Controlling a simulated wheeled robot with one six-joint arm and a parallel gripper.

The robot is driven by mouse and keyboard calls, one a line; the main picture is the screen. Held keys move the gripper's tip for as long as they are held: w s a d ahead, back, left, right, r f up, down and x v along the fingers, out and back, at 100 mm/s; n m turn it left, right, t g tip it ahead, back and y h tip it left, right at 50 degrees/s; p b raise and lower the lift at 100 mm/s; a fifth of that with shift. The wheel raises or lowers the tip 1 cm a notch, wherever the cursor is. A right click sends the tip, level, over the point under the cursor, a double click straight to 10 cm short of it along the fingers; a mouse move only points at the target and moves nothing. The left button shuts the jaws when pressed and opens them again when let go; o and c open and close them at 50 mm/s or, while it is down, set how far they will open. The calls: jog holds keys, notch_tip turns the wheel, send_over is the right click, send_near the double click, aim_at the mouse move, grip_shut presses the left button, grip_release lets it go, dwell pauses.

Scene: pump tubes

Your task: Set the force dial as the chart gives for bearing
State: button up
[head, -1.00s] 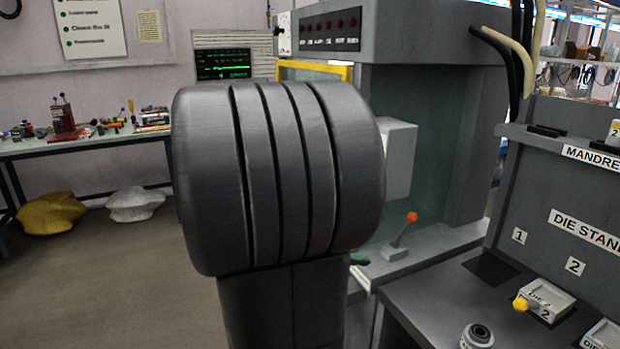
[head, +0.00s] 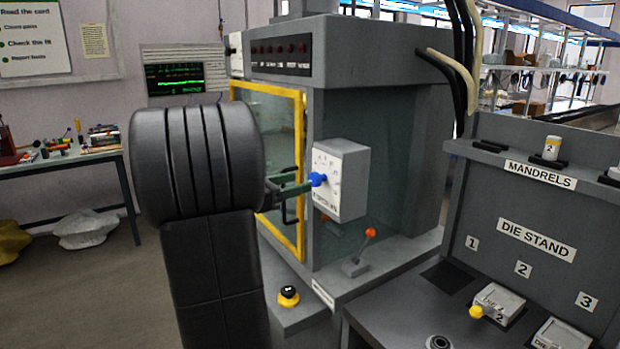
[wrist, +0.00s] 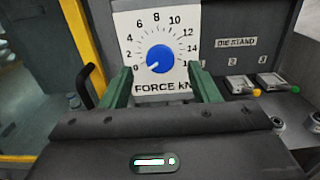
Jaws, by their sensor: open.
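The force dial is a blue round knob (wrist: 160,58) on a white plate marked FORCE kN, with numbers from 0 to 14 around it. The knob's white mark points to the lower left, by the 0. In the head view the blue knob (head: 317,179) sits on a white box on the press's side. My gripper (wrist: 160,68) is open, its green fingers either side of the knob in the wrist picture. In the head view my gripper (head: 303,188) is at the knob; contact cannot be told. No chart of force values is readable.
The press has a yellow-framed door (head: 303,130) just left of the dial box. Below are an orange-tipped lever (head: 368,234) and a black button on a yellow base (head: 288,294). A grey die stand (head: 590,258) with dies stands at the right.

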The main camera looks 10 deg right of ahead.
aim_at(312, 179)
jog(key=shift+x, duration=2.6)
jog(key=shift+c, duration=0.4)
jog(key=c, duration=0.9)
jog(key=shift+o, duration=0.2)
